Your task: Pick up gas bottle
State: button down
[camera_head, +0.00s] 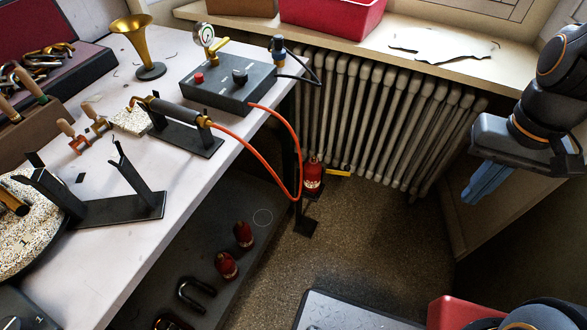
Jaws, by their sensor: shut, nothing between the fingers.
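My gripper (476,201) hangs at the right side of the view, with its blue fingers shut and empty, pointing down. A small red bottle (313,177) stands low beside the workbench leg, in front of the radiator. Two similar red bottles stand on the dark lower shelf, one farther back (243,235) and one nearer (226,266). I cannot tell from the picture which of these is the gas bottle. My gripper is well to the right of all of them and touches none.
An orange hose (295,141) loops over the edge of the white workbench (190,175), near the torch (176,112) and the gauge box (228,84). The radiator (380,115) lines the back wall. Open floor (390,240) lies between the bench and my gripper.

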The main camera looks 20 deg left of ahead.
aim_at(313, 168)
jog(key=u, duration=1.05)
